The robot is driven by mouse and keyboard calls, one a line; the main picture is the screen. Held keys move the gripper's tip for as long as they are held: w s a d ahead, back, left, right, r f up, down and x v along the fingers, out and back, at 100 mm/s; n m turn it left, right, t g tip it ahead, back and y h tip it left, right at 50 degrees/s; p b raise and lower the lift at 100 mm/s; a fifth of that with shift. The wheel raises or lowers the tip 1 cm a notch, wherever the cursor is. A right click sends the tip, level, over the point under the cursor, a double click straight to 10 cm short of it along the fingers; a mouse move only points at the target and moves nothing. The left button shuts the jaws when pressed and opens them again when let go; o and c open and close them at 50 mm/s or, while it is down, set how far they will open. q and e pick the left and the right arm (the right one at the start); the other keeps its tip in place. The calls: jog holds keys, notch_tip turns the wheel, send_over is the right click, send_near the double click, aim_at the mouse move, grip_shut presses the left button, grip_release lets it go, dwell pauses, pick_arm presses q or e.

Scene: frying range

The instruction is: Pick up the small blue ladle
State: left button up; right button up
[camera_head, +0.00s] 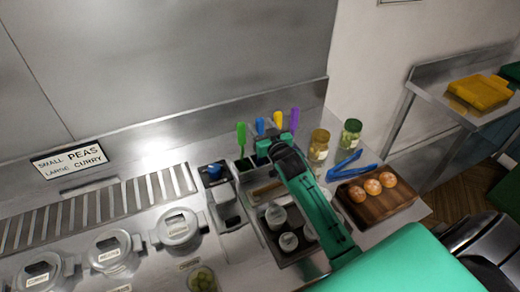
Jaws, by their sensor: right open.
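A blue handle (259,126) stands upright between a green handle (241,138) and a yellow handle (278,119) in the holder at the back of the counter. Its lower part is hidden, so I cannot see a ladle bowl. Another small blue item (214,170) sits in a dark square container left of the holder. My right arm reaches in from the lower right, and my right gripper (266,149) is at the handles, in front of the blue and yellow ones. It is open; its fingertips are hard to make out. My left gripper is out of view.
A purple handle (294,119) stands to the right. Jars (319,145), blue tongs (352,167) and a wooden tray (357,209) with buns are right of my arm. Lidded pots (178,228) line the front left. The steel back wall (180,60) rises close behind the handles.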

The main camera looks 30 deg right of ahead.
jog(key=shift+w, duration=0.85)
jog(key=c, duration=1.1)
jog(key=shift+r, duration=0.1)
